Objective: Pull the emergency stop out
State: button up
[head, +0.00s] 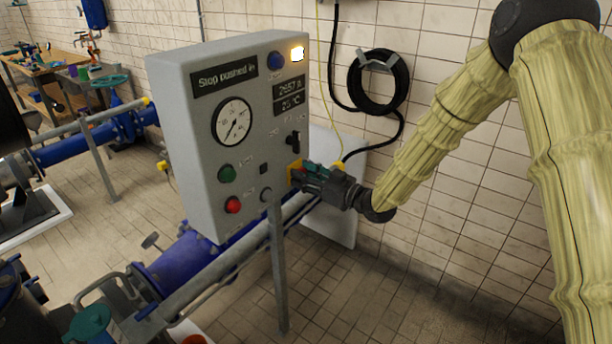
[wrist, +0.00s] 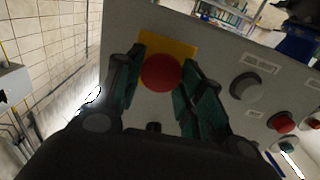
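In the head view the yellow plate (head: 295,172) shows at the box's right edge, and the button is hidden behind my gripper. My gripper (wrist: 162,76) has one green-padded finger on each side of the red button, close against it; it appears shut on it. In the head view my gripper (head: 308,176) reaches the box from the right. The display (head: 224,76) reads "Stop pushed in".
The box front carries a gauge (head: 232,121), a green button (head: 227,173), a red button (head: 233,204) and a lit yellow lamp (head: 297,54). A coiled black hose (head: 354,88) hangs on the tiled wall. Blue pipes (head: 185,262) run below the box.

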grip_shut()
jog(key=shift+b+v, duration=0.5)
jog(key=shift+v, duration=0.35)
jog(key=shift+f, duration=0.15)
jog(key=o, duration=0.7)
grip_release()
jog(key=shift+c, duration=0.2)
jog(key=shift+o, duration=0.8)
jog(key=shift+s+d, duration=0.15)
